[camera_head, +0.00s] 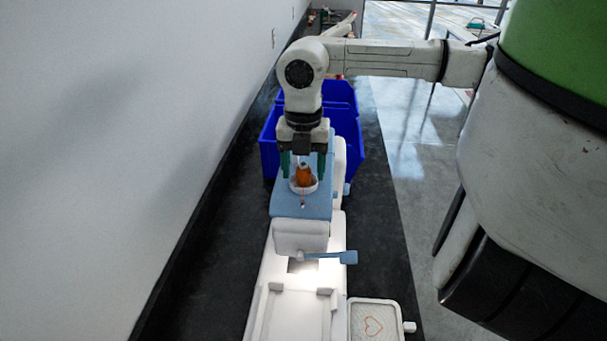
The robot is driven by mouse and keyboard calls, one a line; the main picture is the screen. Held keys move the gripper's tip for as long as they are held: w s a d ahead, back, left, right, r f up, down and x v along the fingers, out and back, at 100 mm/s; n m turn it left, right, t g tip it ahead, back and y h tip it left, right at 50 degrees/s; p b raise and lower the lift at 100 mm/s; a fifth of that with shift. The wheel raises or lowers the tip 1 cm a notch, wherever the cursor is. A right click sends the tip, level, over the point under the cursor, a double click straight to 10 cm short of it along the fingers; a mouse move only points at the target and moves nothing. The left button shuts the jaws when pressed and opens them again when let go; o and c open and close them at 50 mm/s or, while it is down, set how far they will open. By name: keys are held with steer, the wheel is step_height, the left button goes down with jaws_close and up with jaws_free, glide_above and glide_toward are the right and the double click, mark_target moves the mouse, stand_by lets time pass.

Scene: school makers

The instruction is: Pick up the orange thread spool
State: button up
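The orange thread spool (304,176) stands upright in a round white holder (304,188) on the light blue top of a white sewing machine (302,237). My gripper (304,173) points down over the machine from above. Its two dark green fingers are apart, one on each side of the spool, with visible gaps between them and the spool. Whether the fingertips reach the spool's depth is hard to tell from this view. The top of the spool is close below the gripper's body.
A white wall (130,120) runs along the left. A light blue lever (340,257) sticks out at the machine's front.

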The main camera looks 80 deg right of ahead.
steer(key=c, duration=1.1)
steer(key=shift+r, duration=0.1)
